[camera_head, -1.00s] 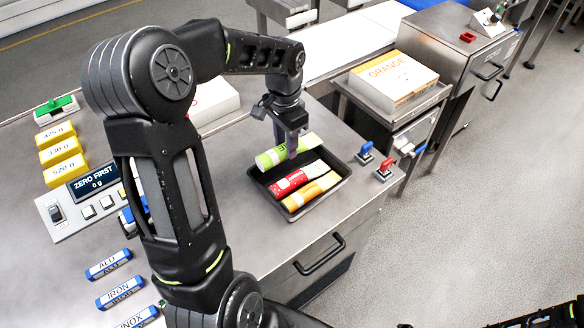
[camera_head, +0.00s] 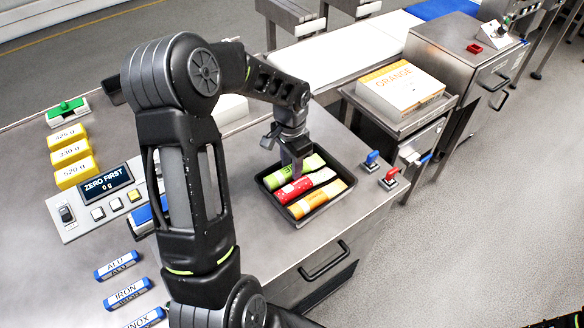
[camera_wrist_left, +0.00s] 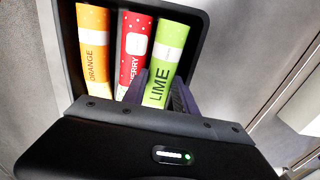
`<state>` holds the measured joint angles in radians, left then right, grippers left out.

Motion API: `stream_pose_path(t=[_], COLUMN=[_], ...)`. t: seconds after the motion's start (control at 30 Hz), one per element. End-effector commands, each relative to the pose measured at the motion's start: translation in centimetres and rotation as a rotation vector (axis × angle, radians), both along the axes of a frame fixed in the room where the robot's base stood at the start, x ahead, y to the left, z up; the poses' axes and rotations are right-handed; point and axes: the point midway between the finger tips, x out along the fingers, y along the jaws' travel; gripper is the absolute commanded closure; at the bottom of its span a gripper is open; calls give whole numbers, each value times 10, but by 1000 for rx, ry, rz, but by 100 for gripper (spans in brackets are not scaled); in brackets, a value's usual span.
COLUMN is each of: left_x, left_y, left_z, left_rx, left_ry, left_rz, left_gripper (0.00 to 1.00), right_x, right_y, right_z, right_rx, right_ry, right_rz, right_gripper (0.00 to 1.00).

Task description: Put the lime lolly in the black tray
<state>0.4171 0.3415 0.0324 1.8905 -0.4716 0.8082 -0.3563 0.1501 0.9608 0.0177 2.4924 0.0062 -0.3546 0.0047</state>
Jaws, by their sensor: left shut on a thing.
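The lime lolly (camera_head: 284,177) is a green and white tube inside the black tray (camera_head: 318,220), on the far side beside the red cherry lolly (camera_head: 306,187). The orange lolly (camera_head: 318,200) lies on the near side. My left gripper (camera_head: 294,170) is shut on the lime lolly and hides part of it. In the left wrist view, the fingers (camera_wrist_left: 162,98) are at the lime lolly (camera_wrist_left: 168,58), with the cherry lolly (camera_wrist_left: 134,50) and orange lolly (camera_wrist_left: 93,48) to its left. My right gripper is not in view.
Blue (camera_head: 371,160) and red (camera_head: 389,178) switches stand right of the tray on the metal counter. An ORANGE carton (camera_head: 400,90) sits on a side shelf. A scale display (camera_head: 105,183), yellow weights (camera_head: 72,152) and labelled blue blocks (camera_head: 125,290) are at left.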

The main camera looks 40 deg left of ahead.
Motion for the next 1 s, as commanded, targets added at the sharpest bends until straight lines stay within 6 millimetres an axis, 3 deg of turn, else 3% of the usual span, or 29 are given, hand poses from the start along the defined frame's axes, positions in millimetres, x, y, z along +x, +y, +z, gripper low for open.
stream_pose_path(t=[0.03,0.3,0.33,0.4,0.83,1.0], left_x=[-7,-8,-8,-7,-5,-4], left_y=[-9,-10,-10,-9,-6,-6], left_z=[-13,-20,-19,-17,-5,19], left_rx=[-17,-20,-20,-18,-12,-10], left_ry=[26,27,27,24,17,13], left_rz=[-5,-4,-4,-4,-4,-3], left_gripper=[100,100,64,58,57,57], right_x=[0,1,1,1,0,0], right_y=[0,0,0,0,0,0], right_z=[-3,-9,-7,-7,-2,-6], right_rx=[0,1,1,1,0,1], right_ry=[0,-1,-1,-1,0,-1], right_rz=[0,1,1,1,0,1], right_gripper=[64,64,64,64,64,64])
